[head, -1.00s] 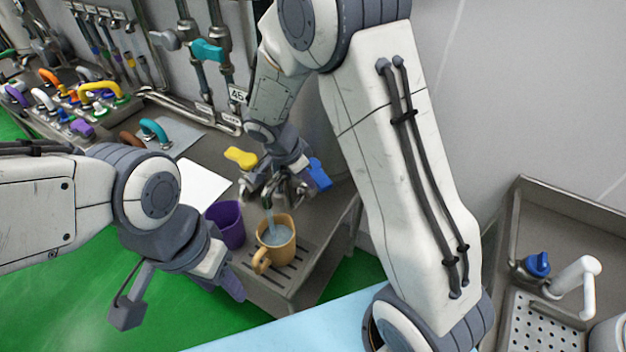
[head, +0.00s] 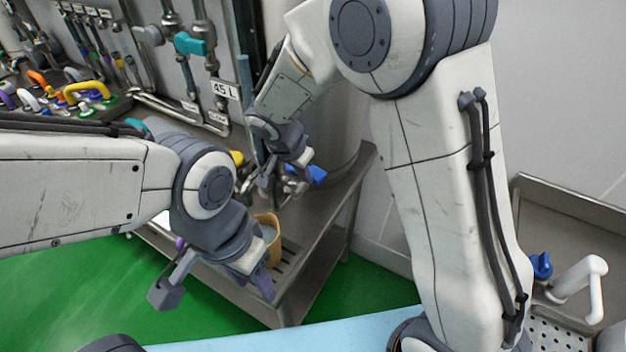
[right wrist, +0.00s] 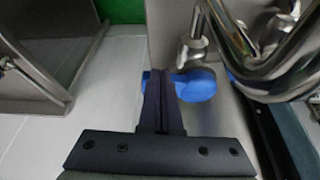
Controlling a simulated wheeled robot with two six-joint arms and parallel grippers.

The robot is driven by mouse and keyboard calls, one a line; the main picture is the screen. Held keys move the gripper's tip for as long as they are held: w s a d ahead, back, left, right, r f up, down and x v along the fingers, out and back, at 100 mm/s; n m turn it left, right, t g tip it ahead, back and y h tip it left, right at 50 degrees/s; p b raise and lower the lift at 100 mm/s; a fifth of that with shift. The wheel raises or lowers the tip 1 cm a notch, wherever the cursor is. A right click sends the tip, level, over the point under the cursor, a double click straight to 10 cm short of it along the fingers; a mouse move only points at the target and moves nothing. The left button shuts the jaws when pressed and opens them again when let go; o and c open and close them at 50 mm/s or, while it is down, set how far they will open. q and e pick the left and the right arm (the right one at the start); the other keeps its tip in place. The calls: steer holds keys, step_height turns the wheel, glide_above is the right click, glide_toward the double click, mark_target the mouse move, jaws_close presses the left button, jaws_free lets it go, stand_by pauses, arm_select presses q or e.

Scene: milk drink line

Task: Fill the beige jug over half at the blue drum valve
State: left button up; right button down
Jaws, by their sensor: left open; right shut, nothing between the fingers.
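The beige jug (head: 271,222) stands on the slotted drip grate at the bench's end. My left wrist hides its lower left side and handle. Greyish liquid shows inside; its level is hard to judge. My left gripper (head: 262,285) is open, in front of the jug; whether it touches is unclear. The blue valve handle (head: 316,174) is above and right of the jug, and also in the right wrist view (right wrist: 197,84). My right gripper (head: 278,186) is shut and empty beside the handle; its fingers (right wrist: 161,100) overlap the handle's left end there. No stream shows now.
A purple cup (head: 180,243) is mostly hidden behind my left wrist. A yellow handle (head: 237,157) sits left of my right gripper. Pipes and coloured handles crowd the back left. A sink with a white tap (head: 580,278) stands at right.

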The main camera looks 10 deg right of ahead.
steer(key=shift+w+d+b, duration=0.1)
steer(key=shift+d+b, duration=0.3)
steer(key=shift+b, duration=0.1)
stand_by(0.3)
